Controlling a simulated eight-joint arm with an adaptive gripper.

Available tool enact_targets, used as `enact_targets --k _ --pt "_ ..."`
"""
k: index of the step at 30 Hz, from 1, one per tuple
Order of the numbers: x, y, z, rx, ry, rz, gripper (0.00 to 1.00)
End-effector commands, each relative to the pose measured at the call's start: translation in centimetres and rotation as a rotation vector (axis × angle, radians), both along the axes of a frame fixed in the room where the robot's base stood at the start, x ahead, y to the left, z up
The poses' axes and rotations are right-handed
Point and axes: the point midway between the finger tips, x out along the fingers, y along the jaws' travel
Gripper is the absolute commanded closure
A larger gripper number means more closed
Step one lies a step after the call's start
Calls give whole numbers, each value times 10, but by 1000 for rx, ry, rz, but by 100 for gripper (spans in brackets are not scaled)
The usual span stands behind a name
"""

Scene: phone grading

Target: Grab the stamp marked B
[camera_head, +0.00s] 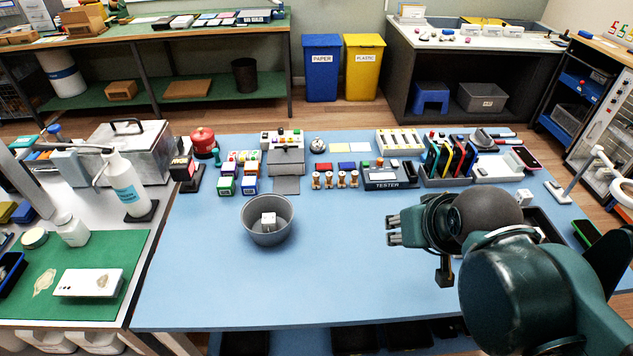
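Several small stamps with wooden-looking handles stand upright in a row at the back middle of the blue table, such as the one at the row's left end (315,180) and the one at its right end (354,178). Their markings are too small to read, so I cannot tell which is B. My gripper (393,230) is above the table, to the right of and nearer than the stamps. Its fingers point left with a gap between them, and it holds nothing. It is clear of the stamps.
Colored pads (345,165) lie behind the stamps. A black tester box (391,184) stands close to their right, and a grey plate (286,186) lies to their left. A grey bowl (253,232) with a white cube sits nearer. The blue table (330,270) is clear in front.

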Motion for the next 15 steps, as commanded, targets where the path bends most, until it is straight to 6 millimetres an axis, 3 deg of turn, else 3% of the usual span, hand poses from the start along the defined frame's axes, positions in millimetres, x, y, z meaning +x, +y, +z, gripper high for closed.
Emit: enact_targets --k 15 --pt "7 2 7 -11 11 23 68"
